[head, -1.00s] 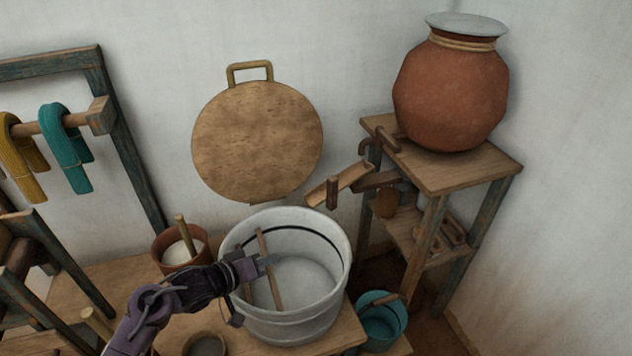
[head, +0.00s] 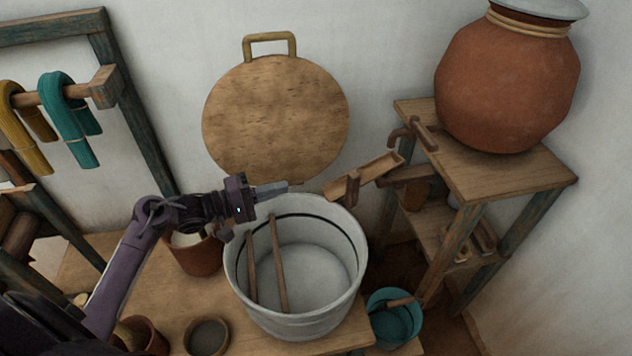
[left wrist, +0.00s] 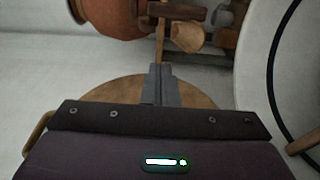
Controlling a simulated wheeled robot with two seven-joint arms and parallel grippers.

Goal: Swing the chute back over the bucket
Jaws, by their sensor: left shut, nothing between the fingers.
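The wooden chute (head: 372,174) is a short trough with an upright block near its lower end. It slopes down to the left from the stand beside the clay pot (head: 508,82), its lower end by the back right rim of the large pale bucket (head: 355,225). A smaller teal bucket (head: 392,318) stands lower right, not under the chute. My left gripper (head: 286,188) is shut and empty, above the large bucket's back rim, left of and apart from the chute. In the left wrist view its fingertips (left wrist: 160,68) point towards the chute (left wrist: 190,38). My right gripper is not in view.
Two wooden sticks (head: 278,265) lean inside the large bucket. A round wooden board (head: 275,120) with a handle is against the wall behind. The wooden stand (head: 470,185) carries the pot at right. Small pots stand on the table at left.

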